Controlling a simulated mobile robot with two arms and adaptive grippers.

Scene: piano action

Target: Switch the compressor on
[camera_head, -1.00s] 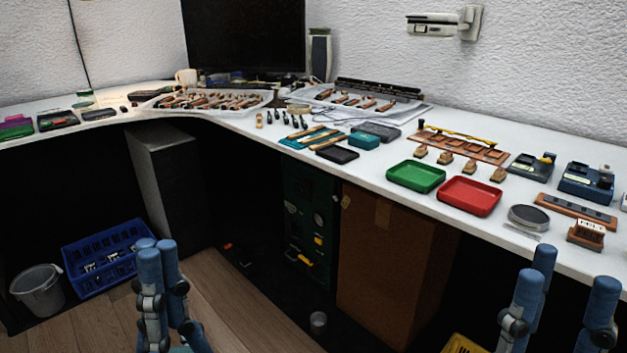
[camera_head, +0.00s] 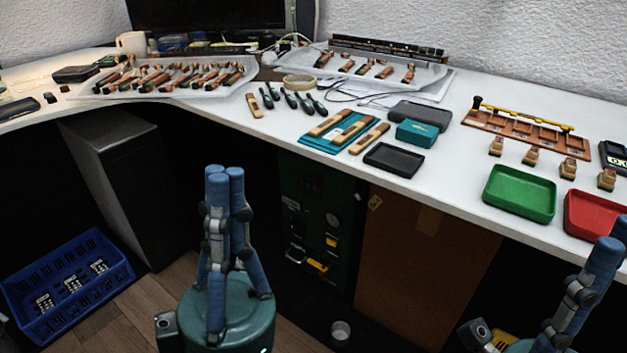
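The compressor appears to be the dark green unit (camera_head: 318,222) under the table, with round gauges and small controls on its front. A yellow part (camera_head: 318,266) sits low on its front; the control labels are too small to read. My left gripper (camera_head: 225,172) points up in front of and to the left of the compressor in the picture, apart from it. Its blue fingers are drawn together with nothing seen between them. My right gripper (camera_head: 612,240) is at the lower right edge, partly cut off, its visible fingers standing as when they were spread earlier.
A brown box (camera_head: 420,260) stands right of the compressor, and a grey cabinet (camera_head: 112,185) stands to the left. A blue crate (camera_head: 68,285) and a small metal cup (camera_head: 340,332) are on the floor. The white worktop (camera_head: 450,185) overhangs the compressor.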

